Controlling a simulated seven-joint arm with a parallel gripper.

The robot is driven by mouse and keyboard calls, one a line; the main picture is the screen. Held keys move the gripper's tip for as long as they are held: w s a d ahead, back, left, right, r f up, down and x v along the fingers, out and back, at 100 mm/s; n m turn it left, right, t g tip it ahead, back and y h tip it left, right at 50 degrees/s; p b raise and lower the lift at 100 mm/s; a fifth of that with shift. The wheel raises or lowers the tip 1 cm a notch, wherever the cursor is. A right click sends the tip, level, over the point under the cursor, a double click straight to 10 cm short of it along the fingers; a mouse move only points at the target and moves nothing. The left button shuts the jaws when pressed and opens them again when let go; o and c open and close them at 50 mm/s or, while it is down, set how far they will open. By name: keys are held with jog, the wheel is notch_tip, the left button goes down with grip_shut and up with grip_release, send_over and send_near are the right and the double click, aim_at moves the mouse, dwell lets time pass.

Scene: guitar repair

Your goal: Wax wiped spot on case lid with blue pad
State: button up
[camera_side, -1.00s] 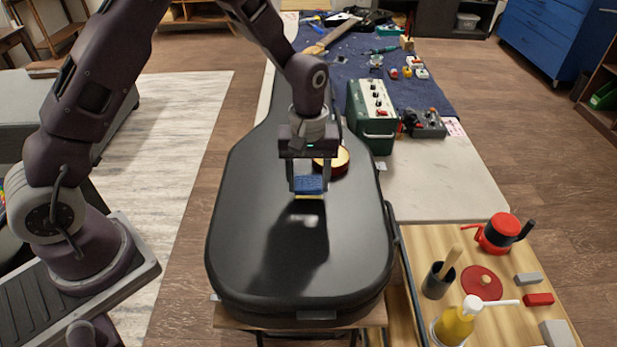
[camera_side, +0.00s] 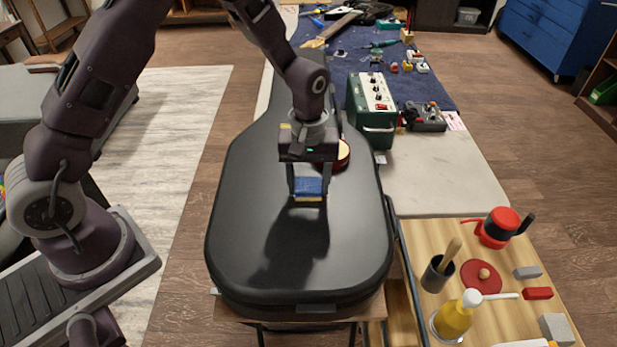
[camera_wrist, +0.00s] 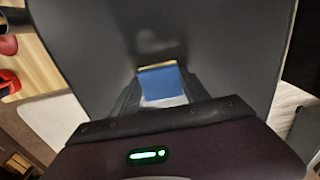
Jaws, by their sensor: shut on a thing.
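My gripper (camera_side: 308,184) is shut on the blue pad (camera_side: 309,187), which has a yellowish lower layer. The pad is held low over the middle of the black case lid (camera_side: 250,235); I cannot tell whether it touches. In the wrist view the blue pad (camera_wrist: 161,82) sits between the fingers, with a pale smudge on the lid (camera_wrist: 230,50) just beyond it. In the side view, no pale spot shows on the lid now. A round wax tin (camera_side: 343,153) with a cream top sits on the lid behind my gripper, partly hidden by it.
A green amplifier (camera_side: 371,110) and a pedal (camera_side: 427,117) stand on the bench behind the case.

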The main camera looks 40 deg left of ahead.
aim_at(308, 212)
jog(key=shift+s+d, duration=1.7)
jog(key=shift+w+a, duration=2.15)
jog(key=shift+s+d+f, duration=0.1)
jog(key=shift+s+d, duration=2.05)
jog(key=shift+s, duration=0.1)
